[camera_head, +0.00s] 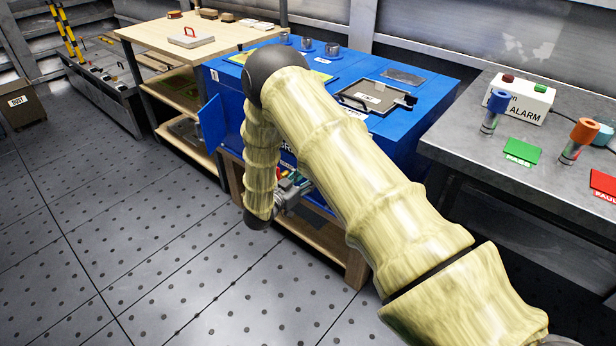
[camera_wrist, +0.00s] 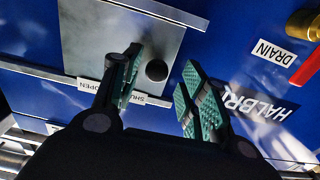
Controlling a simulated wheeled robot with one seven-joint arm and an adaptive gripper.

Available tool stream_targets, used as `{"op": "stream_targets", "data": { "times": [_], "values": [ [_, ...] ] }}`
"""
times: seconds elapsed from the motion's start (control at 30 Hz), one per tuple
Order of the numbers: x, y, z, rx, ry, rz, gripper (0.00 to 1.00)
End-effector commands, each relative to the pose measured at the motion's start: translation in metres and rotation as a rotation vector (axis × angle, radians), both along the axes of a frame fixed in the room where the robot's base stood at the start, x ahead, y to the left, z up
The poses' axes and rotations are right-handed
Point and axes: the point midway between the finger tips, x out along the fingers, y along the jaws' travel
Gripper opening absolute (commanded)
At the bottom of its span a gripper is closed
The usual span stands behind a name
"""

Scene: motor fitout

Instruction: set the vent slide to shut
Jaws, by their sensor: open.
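The vent slide is a grey metal plate (camera_wrist: 105,40) on a blue housing in the wrist view. A round black knob (camera_wrist: 156,70) stands on it. Below the plate's edge are an OPEN label (camera_wrist: 88,86) and a SHUT label (camera_wrist: 150,98), the latter partly covered by my left finger. My gripper (camera_wrist: 162,64) is open, with one green-padded fingertip on each side of the knob. Whether either finger touches the knob cannot be told. In the head view my arm hides the slide, and my gripper shows only in part beside the blue cabinet (camera_head: 228,100).
In the wrist view a DRAIN label (camera_wrist: 273,52), a brass fitting (camera_wrist: 303,22) and a red handle (camera_wrist: 308,66) are at the right. In the head view a grey bench (camera_head: 450,140) stands at the right and a wooden bench (camera_head: 150,38) behind.

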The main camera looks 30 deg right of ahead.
Motion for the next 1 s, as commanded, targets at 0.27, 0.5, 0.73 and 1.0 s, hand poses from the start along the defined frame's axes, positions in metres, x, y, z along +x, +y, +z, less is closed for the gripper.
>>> {"op": "stream_targets", "data": {
  "times": [0.27, 0.5, 0.73, 1.0],
  "values": [
    [-0.019, 0.043, 0.000, 0.000, 0.002, 0.003, 0.43],
    [-0.036, 0.080, 0.000, 0.000, 0.001, 0.003, 0.43],
    [-0.044, 0.099, 0.000, 0.000, 0.000, 0.001, 0.43],
    [-0.046, 0.102, 0.000, -0.001, 0.000, 0.001, 0.43]
  ]
}}
